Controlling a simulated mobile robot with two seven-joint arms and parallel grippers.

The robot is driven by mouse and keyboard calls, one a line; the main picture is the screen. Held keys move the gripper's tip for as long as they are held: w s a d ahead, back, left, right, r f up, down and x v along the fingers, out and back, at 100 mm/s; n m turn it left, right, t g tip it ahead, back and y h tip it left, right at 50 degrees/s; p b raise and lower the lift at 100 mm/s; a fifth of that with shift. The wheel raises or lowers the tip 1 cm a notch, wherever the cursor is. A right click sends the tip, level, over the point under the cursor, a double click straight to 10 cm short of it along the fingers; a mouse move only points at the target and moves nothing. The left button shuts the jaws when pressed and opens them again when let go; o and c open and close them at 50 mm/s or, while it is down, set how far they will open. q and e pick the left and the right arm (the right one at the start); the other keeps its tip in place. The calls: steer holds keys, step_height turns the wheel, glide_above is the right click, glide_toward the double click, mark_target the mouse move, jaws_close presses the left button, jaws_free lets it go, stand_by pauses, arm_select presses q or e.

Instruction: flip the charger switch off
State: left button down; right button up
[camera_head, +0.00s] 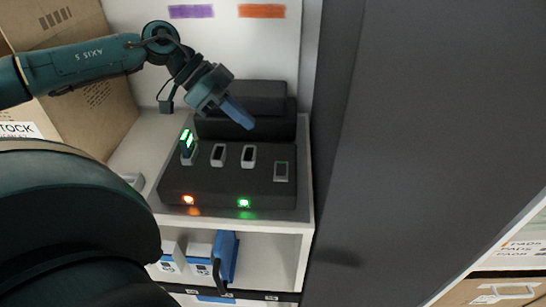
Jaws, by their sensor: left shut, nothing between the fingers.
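The charger (222,187) is a dark box with a sloped face on a white shelf. A slot at its left holds a small unit with a lit green display (187,141). Two pale-framed dark slots (218,155) are in its middle. A grey-framed dark piece (281,171) at its right looks like the switch; its position is too small to tell. An orange light (188,199) and a green light (243,202) glow along the front. My left gripper (247,122) is shut and empty, its blue fingers above the charger's back part, apart from the switch. My right gripper is not in view.
A cardboard carton (75,75) stands left of the charger. A dark grey panel (420,130) rises close on the right. Purple (191,12) and orange (262,11) labels are on the back wall. A blue item (227,257) and white boxes sit on the lower shelf.

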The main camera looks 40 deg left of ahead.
arm_select(q)
steer(key=p, duration=0.1)
glide_above(281, 169)
steer(key=a, duration=0.1)
steer(key=f, duration=0.6)
steer(key=shift+s+a, duration=0.1)
steer(key=shift+s, duration=0.2)
steer(key=f, duration=0.2)
steer(key=shift+s+a+f, duration=0.1)
steer(key=shift+s+f, duration=0.1)
steer(key=shift+f, duration=0.75)
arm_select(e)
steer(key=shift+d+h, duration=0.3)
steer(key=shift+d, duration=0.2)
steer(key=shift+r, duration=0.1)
